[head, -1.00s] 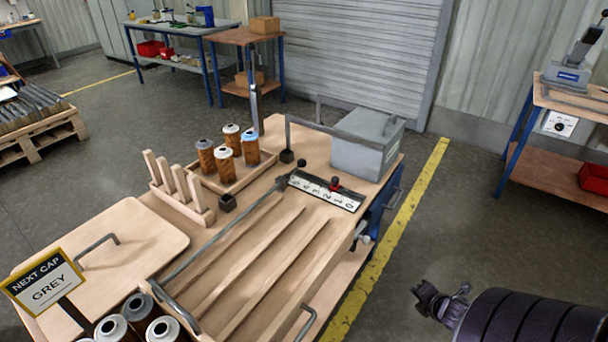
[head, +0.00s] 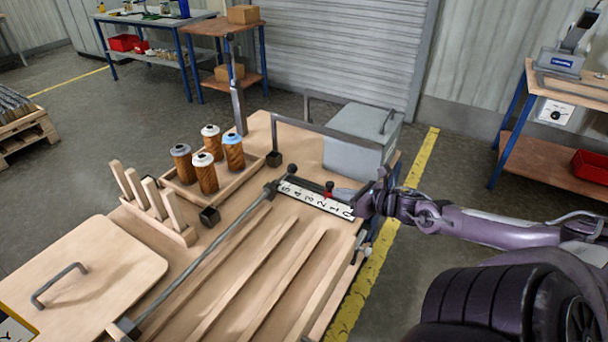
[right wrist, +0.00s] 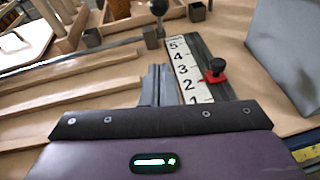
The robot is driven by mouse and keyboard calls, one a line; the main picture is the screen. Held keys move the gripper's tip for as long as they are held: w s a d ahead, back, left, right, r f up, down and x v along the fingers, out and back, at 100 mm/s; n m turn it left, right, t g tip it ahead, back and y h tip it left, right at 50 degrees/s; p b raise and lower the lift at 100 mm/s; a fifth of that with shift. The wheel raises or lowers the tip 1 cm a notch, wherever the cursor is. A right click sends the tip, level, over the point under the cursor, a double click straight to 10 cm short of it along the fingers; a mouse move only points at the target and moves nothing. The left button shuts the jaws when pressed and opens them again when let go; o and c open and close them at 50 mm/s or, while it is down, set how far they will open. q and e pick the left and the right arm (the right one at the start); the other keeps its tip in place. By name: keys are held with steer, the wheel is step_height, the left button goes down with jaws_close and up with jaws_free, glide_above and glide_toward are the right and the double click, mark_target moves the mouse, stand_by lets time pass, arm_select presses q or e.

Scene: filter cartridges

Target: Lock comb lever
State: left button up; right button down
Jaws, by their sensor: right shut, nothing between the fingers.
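The lever with a round black knob (head: 292,168) stands at the far end of a long metal rod (head: 205,250), by the 5 end of a white number scale (head: 315,198). Its knob also shows in the right wrist view (right wrist: 158,6). A red slider with a black knob (head: 328,190) sits beside the scale, near the 2 in the right wrist view (right wrist: 216,72). My right gripper (head: 363,206) is shut and empty at the scale's 0 end, apart from the black-knobbed lever. Its fingers show in the right wrist view (right wrist: 157,86). My left gripper is out of view.
Several capped brown cartridges (head: 233,152) stand in a wooden tray behind upright wooden pegs (head: 147,195). A grey box (head: 355,150) stands at the back right, with a metal rail (head: 310,124) beside it. Wooden grooves (head: 250,265) fill the bench's front.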

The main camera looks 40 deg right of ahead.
steer(key=r+b+x, duration=0.2)
steer(key=b+x, duration=0.2)
steer(key=x, duration=0.9)
steer(key=shift+w+r, duration=0.25)
steer(key=shift+w, duration=0.15)
steer(key=shift+r, duration=0.15)
